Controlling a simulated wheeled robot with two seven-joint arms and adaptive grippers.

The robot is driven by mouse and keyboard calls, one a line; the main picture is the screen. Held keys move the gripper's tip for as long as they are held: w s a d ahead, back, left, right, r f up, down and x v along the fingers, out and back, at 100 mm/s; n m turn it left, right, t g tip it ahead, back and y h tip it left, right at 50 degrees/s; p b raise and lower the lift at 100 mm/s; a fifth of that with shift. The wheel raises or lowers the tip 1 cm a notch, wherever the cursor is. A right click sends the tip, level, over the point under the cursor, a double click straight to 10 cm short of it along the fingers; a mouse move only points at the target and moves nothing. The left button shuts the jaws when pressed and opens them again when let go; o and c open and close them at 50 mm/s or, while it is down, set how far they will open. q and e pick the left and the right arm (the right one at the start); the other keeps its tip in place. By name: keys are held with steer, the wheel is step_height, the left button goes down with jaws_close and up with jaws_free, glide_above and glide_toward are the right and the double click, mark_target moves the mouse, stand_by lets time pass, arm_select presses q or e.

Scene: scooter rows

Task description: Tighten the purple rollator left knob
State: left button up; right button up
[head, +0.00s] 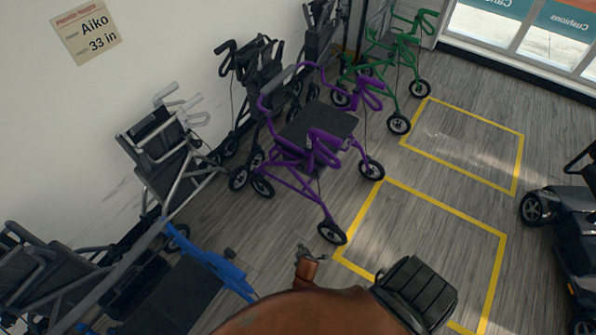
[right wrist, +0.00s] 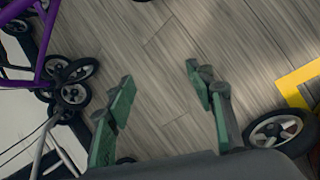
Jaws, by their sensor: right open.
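The purple rollator (head: 307,185) stands in the row along the wall in the head view, with a dark seat (head: 325,121) and purple loops at its upper frame. I cannot make out its left knob. Part of a purple frame (right wrist: 38,45) and black caster wheels (right wrist: 76,84) show at the left of the right wrist view. My right gripper (right wrist: 160,82) is open, with two green fingers apart and bare floor between them. My left gripper is not in view.
A silver rollator (head: 170,150) and a blue one (head: 225,272) stand left; a green one (head: 400,50) stands behind. A dark scooter (head: 570,210) is at the right edge.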

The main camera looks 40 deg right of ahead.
steer(key=w+d+r+n+t+h+b, duration=0.1)
steer(key=w+d+r+n+h+b, duration=0.2)
steer(key=w, duration=0.8)
arm_select(q)
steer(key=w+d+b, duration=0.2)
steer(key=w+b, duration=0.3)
steer(key=b, duration=0.6)
arm_select(e)
steer(key=n+h+b, duration=0.5)
steer(key=n+h, duration=0.6)
glide_toward(300, 166)
steer(key=x, duration=0.3)
steer(key=shift+g, duration=0.3)
steer(key=b+x, duration=0.1)
steer(key=x, duration=0.5)
steer(key=shift+w+f, duration=0.1)
steer(key=shift+b+x, duration=0.45)
steer(key=shift+x, duration=0.35)
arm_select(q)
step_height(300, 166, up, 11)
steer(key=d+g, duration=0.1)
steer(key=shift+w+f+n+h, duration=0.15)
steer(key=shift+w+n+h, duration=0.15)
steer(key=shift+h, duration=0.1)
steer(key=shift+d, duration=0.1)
arm_select(e)
steer(key=shift+c, duration=0.2)
steer(key=c, duration=1.1)
